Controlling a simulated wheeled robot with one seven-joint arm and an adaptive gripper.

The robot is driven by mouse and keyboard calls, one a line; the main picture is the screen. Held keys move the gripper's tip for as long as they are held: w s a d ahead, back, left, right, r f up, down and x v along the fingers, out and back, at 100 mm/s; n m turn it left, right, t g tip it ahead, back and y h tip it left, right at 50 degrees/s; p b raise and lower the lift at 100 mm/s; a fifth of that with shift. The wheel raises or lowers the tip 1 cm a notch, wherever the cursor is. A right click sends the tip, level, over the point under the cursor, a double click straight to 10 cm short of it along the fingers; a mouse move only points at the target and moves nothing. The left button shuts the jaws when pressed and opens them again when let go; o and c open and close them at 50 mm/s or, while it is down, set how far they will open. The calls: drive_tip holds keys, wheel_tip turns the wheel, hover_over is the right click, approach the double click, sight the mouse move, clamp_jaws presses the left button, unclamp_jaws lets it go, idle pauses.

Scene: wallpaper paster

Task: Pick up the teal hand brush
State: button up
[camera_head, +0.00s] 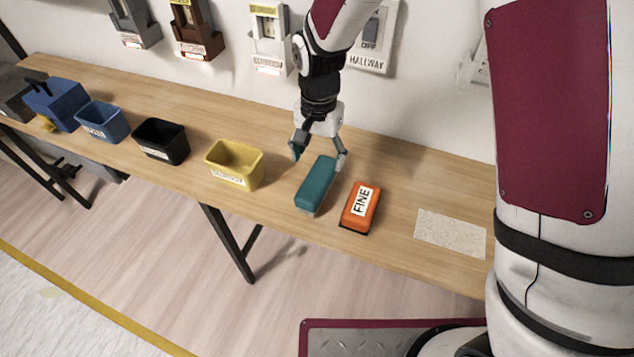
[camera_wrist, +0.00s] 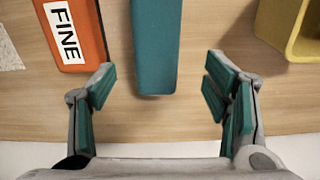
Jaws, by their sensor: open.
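The teal hand brush (camera_head: 317,183) lies on the wooden table, long and block-shaped, with a pale strip of bristles under its near end. In the wrist view the brush (camera_wrist: 157,45) runs from the top edge down to between the fingers. My gripper (camera_head: 320,154) is open and empty at the brush's far end. In the wrist view the fingertips of my gripper (camera_wrist: 160,80) stand apart on either side of the brush's end, with clear gaps. Whether the fingertips are above the brush or level with it is hard to tell.
An orange block labelled FINE (camera_head: 360,207) lies close to the brush's right. A yellow bin (camera_head: 235,164) stands to its left, with black (camera_head: 160,141) and blue (camera_head: 101,122) bins beyond. A speckled sheet (camera_head: 450,234) lies right. The wall with a HALLWAY switch (camera_head: 371,42) is behind.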

sight(317, 177)
drive_tip(key=shift+f, duration=0.7)
drive_tip(key=f, duration=0.1)
drive_tip(key=s+f, duration=0.1)
drive_tip(key=f, duration=0.2)
drive_tip(key=shift+s+f, duration=0.3)
drive_tip(key=shift+f, duration=0.35)
drive_tip(key=shift+a, duration=0.1)
drive_tip(key=c, duration=1.3)
